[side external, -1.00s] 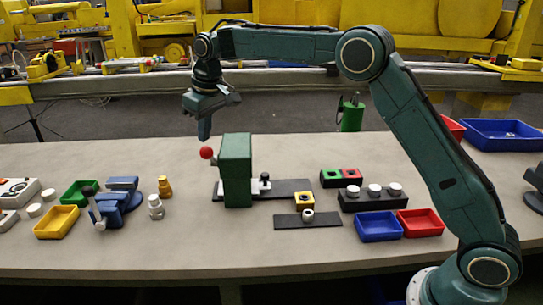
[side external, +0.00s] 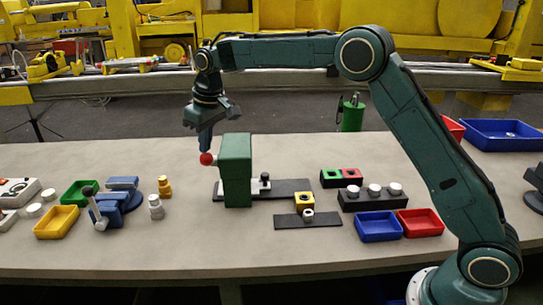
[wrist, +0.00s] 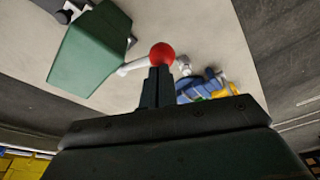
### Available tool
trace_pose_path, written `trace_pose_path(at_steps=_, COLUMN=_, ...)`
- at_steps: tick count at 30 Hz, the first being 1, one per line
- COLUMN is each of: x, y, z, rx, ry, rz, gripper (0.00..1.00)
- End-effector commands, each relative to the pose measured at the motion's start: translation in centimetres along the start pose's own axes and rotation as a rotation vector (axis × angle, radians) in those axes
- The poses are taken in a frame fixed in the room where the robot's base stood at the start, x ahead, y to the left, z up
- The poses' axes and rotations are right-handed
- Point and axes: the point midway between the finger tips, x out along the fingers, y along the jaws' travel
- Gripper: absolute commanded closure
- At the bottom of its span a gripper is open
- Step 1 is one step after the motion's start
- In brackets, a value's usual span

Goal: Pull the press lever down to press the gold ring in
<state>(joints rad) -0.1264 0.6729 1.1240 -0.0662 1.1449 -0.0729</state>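The green press (side external: 236,168) stands upright on a dark base plate, and its body also shows in the wrist view (wrist: 88,48). Its lever ends in a red ball (side external: 206,158) at the press's left side. My gripper (side external: 206,148) points down with its tips at the top of the red ball. In the wrist view the fingers lie close together, and the red ball (wrist: 162,55) shows just beyond their tips, on a pale lever arm (wrist: 133,68). No part of the ball is seen between the fingers. The gold ring cannot be made out at the press.
A blue vise (side external: 121,197), a gold fitting (side external: 165,187) and a yellow tray (side external: 56,221) stand left. Blue (side external: 379,227) and red (side external: 420,223) trays lie front right.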

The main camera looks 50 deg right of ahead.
Motion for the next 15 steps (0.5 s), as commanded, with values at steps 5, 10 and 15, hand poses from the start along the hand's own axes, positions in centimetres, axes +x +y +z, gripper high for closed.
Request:
trace_pose_path(at_steps=5, x=1.5, y=-0.5, z=0.7, rx=0.001, ry=-0.004, rz=0.000, gripper=1.00)
trace_pose_path(at_steps=10, x=2.7, y=-1.0, z=1.2, rx=0.002, ry=-0.004, rz=0.001, gripper=1.00)
trace_pose_path(at_steps=15, x=3.9, y=-1.5, z=1.8, rx=0.002, ry=-0.004, rz=0.001, gripper=1.00)
